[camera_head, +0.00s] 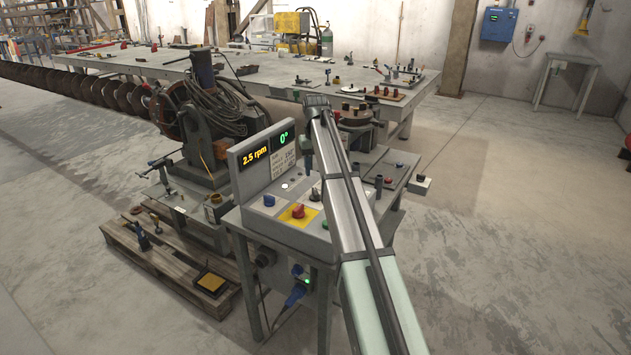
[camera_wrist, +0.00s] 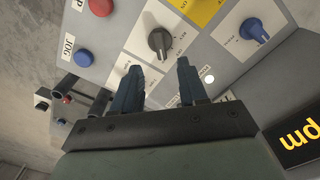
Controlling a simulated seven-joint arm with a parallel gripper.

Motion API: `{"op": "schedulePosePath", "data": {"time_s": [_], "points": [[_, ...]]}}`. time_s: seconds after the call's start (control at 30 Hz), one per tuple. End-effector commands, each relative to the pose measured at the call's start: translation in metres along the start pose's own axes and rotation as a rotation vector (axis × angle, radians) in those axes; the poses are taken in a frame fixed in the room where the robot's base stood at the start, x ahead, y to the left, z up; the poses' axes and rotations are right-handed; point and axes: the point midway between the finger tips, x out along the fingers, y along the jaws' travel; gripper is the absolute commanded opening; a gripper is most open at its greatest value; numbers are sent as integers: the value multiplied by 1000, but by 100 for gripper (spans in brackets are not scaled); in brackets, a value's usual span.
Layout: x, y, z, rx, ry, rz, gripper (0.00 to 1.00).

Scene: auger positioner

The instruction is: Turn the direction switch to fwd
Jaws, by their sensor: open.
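The control panel (camera_head: 285,215) is a grey console with a sloped face. A dark rotary knob (camera_wrist: 159,41) on a white plate shows in the wrist view, just beyond my fingertips. It looks like the direction switch. In the head view this knob (camera_head: 316,193) is partly hidden by my arm. My gripper (camera_wrist: 158,72) is open and empty, with the dark knob ahead of the gap between its two blue fingers. In the head view my gripper (camera_head: 308,160) is above the panel.
A blue knob (camera_wrist: 255,30), a blue JOG button (camera_wrist: 82,57) and a red button (camera_wrist: 100,7) sit near the dark knob. A red mushroom button (camera_head: 298,211) stands on a yellow plate. The display housing (camera_head: 262,158), reading 2.5 rpm and 0°, rises behind the panel.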

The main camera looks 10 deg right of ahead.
Motion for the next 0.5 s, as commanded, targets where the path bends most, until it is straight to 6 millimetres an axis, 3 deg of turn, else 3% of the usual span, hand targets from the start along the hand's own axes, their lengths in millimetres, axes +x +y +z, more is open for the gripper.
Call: {"op": "schedulePosePath", "data": {"time_s": [0.2,0.5], "points": [[-36,0,-1,0,0,0,43],[-55,0,0,0,0,0,43]]}}
